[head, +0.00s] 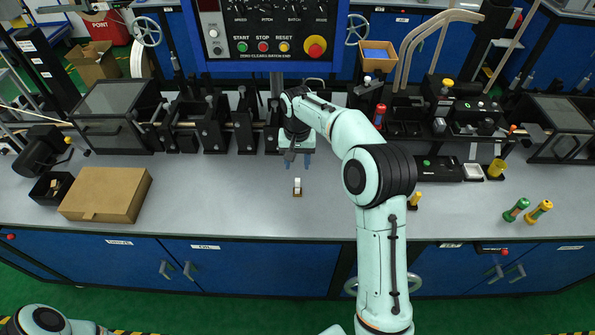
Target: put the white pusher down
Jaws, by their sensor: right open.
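The white pusher (297,184) is a small white block with a tan or brown foot. It stands upright on the grey bench top (230,205), near the middle of the picture. My right gripper (298,165) points down just behind it, with its two blue-tipped fingers spread apart. The fingers look clear of the pusher and nothing shows between them. The exact height of the fingers above the bench is hard to tell. My left gripper is out of the picture; only part of my left arm shows at the bottom left.
A brown cardboard box (106,195) and a small black bin (52,187) are on the left of the bench. Black machinery (213,125) lines the back under a blue control panel (265,35). Bench around the pusher is clear.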

